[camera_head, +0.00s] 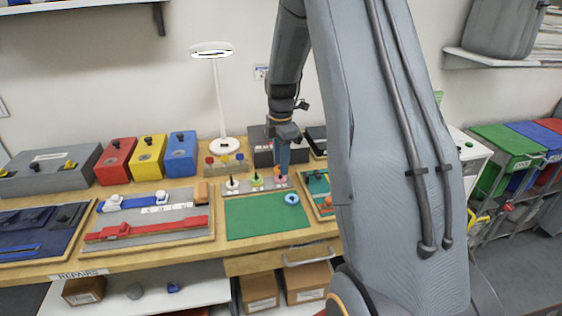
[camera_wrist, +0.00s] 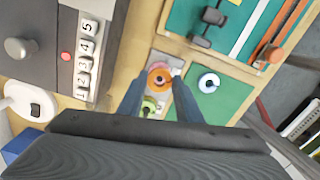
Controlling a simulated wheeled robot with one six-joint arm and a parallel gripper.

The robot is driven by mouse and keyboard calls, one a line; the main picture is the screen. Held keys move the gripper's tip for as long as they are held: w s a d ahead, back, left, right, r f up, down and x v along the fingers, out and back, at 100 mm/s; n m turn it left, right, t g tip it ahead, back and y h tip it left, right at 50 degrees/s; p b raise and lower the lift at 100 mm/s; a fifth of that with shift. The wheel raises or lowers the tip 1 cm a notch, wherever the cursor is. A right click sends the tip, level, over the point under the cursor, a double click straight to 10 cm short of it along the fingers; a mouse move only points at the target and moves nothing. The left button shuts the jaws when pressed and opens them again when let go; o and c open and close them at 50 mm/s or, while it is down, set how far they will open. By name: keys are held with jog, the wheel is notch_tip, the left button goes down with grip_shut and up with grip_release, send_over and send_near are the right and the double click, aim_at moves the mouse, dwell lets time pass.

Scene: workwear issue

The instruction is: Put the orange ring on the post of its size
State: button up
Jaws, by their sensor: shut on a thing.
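My gripper (camera_head: 282,168) points down over the right end of a grey post board (camera_head: 243,189). In the wrist view its fingertips (camera_wrist: 158,80) are shut on the orange ring (camera_wrist: 158,78), which lies above or around the right-hand post; I cannot tell which. The ring shows partly behind the fingers in the head view (camera_head: 278,172). A pink base (camera_head: 282,181) shows beneath it. The board also has a post with a white base (camera_head: 232,184) and one with a green base (camera_head: 256,181). The green one shows in the wrist view (camera_wrist: 150,106).
A blue-and-white ring (camera_head: 292,199) lies on the green mat (camera_head: 250,220) in front of the board. A white lamp (camera_head: 224,146) and small coloured knobs stand behind it. A grey numbered box (camera_wrist: 60,30) and a tool tray (camera_head: 318,186) are close by.

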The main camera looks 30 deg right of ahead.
jog(key=shift+f, duration=0.15)
jog(key=o, duration=1.5)
jog(key=shift+r+p, duration=2.45)
jog(key=shift+r, duration=1.15)
jog(key=s+a+m+b, duration=0.1)
jog(key=s+a+m, duration=0.4)
jog(key=s, duration=0.2)
jog(key=s+a+f+m+t+b, duration=0.1)
jog(key=s+a+m+b, duration=0.1)
jog(key=s+a+m, duration=0.4)
jog(key=s+a+m+b, duration=0.1)
jog(key=s+a+m, duration=0.5)
jog(key=s, duration=0.3)
jog(key=shift+s+a+f+b, duration=0.25)
jog(key=shift+s+f+b, duration=0.1)
jog(key=shift+s, duration=0.05)
